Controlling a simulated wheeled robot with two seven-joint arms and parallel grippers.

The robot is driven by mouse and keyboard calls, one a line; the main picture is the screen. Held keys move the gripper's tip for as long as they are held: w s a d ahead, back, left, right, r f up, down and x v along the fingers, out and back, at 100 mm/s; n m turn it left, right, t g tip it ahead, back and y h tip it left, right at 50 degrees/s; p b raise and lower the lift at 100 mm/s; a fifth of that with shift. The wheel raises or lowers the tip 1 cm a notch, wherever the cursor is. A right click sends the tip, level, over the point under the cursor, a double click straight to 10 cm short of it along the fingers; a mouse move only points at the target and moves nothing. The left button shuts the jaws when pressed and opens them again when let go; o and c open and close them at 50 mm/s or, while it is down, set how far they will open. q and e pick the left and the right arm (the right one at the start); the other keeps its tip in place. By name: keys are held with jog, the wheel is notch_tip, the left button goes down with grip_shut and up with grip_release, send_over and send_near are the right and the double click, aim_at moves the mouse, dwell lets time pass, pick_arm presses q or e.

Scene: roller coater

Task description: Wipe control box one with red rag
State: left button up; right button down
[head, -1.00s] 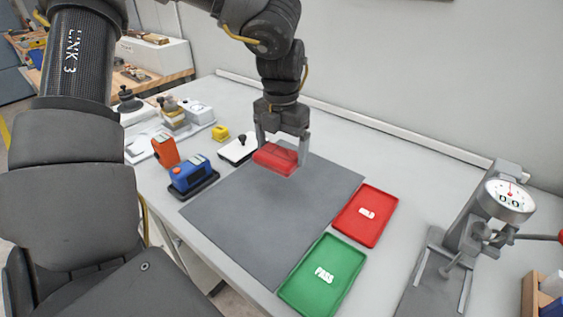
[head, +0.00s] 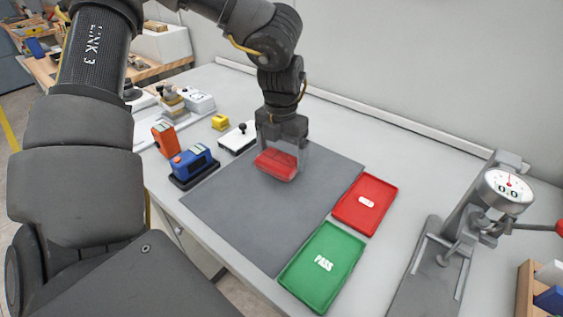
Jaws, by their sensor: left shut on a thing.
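The red rag (head: 277,167) looks like a thick folded pad and is over the back part of the grey mat (head: 245,220). My left gripper (head: 282,153) points down and is shut on it, with one finger on each side. I cannot tell whether the rag touches the mat or hangs just above it. A white box with a black knob (head: 237,138) stands behind and left of the rag, apart from it. No label shows, so I cannot tell if it is control box one. My right gripper is not in view.
Left of the mat are a blue device (head: 193,161) on a black base, an orange device (head: 165,140) and a small yellow block (head: 219,122). A red tray (head: 386,192) and green PASS tray (head: 340,242) lie right. A dial gauge stand (head: 500,195) stands far right.

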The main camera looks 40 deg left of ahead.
aim_at(281, 166)
pick_arm(q)
jog(key=shift+f, duration=0.45)
jog(key=shift+s+d+f, duration=0.1)
jog(key=shift+s+f, duration=0.05)
jog(key=shift+f, duration=0.2)
notch_tip(281, 166, down, 3)
jog(key=shift+r, duration=0.1)
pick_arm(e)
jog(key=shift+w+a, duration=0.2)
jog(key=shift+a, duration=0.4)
pick_arm(q)
jog(key=shift+f+b, duration=0.25)
jog(key=shift+b, duration=0.15)
jog(key=o, duration=0.6)
jog(key=shift+r, duration=0.1)
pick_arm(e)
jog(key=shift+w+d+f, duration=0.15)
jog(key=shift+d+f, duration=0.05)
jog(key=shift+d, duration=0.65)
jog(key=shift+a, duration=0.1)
